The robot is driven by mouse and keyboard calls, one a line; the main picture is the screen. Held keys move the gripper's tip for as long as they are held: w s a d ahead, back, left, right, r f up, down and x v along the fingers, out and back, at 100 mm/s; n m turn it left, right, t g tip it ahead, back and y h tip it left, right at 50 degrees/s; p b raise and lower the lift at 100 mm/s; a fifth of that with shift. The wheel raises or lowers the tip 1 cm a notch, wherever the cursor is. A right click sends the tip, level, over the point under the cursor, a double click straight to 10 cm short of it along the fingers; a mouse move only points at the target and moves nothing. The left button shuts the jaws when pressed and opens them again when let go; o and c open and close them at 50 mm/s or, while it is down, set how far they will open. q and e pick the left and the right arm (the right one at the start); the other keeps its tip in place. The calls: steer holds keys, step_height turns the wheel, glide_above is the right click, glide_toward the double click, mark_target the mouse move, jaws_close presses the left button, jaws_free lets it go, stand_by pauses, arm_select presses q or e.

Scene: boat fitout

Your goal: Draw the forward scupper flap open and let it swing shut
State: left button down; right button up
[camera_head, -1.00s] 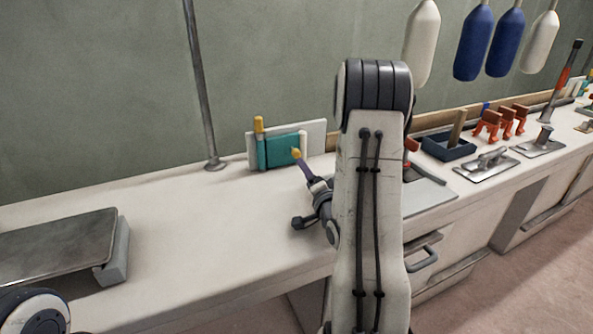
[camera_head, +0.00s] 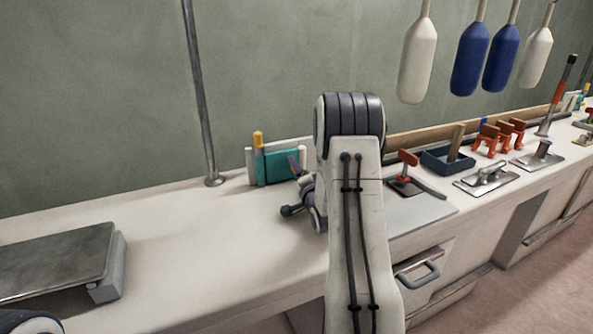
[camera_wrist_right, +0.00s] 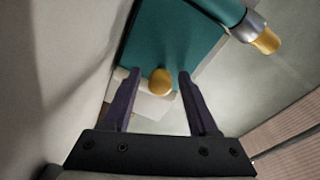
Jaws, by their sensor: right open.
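The scupper flap is a teal panel (camera_head: 281,166) in a white frame (camera_head: 303,155) standing on the bench near the wall. A teal post with a yellow cap (camera_head: 258,139) stands at its left side. In the right wrist view the teal flap (camera_wrist_right: 172,38) fills the top, with its yellow knob (camera_wrist_right: 160,82) low on it. My right gripper (camera_wrist_right: 159,75) is open, one dark purple finger on each side of the knob, with gaps to both. In the head view the right gripper (camera_head: 297,167) covers the knob. My left gripper is out of view.
A metal pole (camera_head: 201,100) rises from the bench left of the flap. A grey plate (camera_head: 55,258) lies at the left. Right of my arm are a red-handled fitting (camera_head: 407,172) and a dark blue tray (camera_head: 447,160).

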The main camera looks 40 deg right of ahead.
jaws_close()
stand_by(1.4)
